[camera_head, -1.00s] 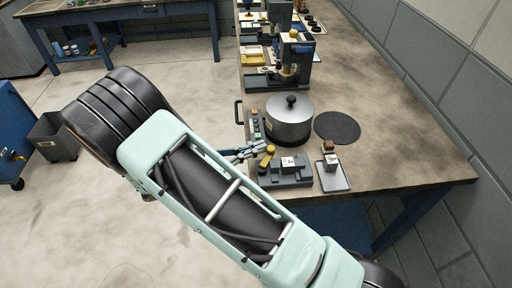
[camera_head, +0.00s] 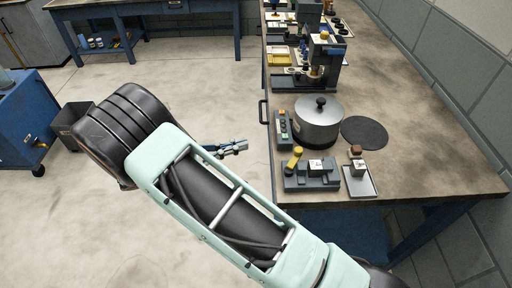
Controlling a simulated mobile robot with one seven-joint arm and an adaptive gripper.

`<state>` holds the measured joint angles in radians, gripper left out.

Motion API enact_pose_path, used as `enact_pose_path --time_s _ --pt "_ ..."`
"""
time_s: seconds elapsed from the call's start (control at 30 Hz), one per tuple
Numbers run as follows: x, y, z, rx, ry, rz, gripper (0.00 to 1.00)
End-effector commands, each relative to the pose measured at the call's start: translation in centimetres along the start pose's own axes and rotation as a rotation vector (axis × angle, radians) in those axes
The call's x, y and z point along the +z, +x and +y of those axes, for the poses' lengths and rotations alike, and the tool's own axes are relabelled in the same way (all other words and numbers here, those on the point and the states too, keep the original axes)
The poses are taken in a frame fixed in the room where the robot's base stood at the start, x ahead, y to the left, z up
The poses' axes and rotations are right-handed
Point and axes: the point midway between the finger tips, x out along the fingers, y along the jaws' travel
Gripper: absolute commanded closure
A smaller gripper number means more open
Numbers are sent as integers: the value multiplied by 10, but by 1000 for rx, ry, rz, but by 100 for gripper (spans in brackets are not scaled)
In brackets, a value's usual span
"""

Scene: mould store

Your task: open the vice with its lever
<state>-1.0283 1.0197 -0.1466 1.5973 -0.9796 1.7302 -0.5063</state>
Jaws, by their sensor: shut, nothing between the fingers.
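The vice (camera_head: 312,183) is a dark grey block low on the near left edge of the workbench. Its lever (camera_head: 294,158) has a yellow grip and stands up at a tilt on the vice's left side. A small white block with a dark mark (camera_head: 317,165) sits at the vice's jaws; I cannot tell how tightly they hold it. My gripper (camera_head: 236,148) is shut and empty. It is left of the lever, apart from it, and shows over the floor beyond the bench edge. My arm's larger links fill the lower left.
On the workbench (camera_head: 420,165), a lidded metal pot (camera_head: 319,125) stands behind the vice. A button panel (camera_head: 283,130), a round black mat (camera_head: 364,133) and a small tray (camera_head: 361,187) bearing a block (camera_head: 358,167) are close by. The bench's right part is clear.

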Motion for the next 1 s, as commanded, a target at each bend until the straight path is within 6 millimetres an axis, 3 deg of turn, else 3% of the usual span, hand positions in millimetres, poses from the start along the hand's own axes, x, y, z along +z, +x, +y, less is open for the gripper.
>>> enact_pose_path --time_s 0.23,0.8,0.93,1.0 --pt "0 -17 8 0 -1 -1 100" --pt "1 -17 9 -1 1 1 100" --pt "16 -10 12 -13 41 29 100" --pt "32 -2 14 -27 86 61 100"
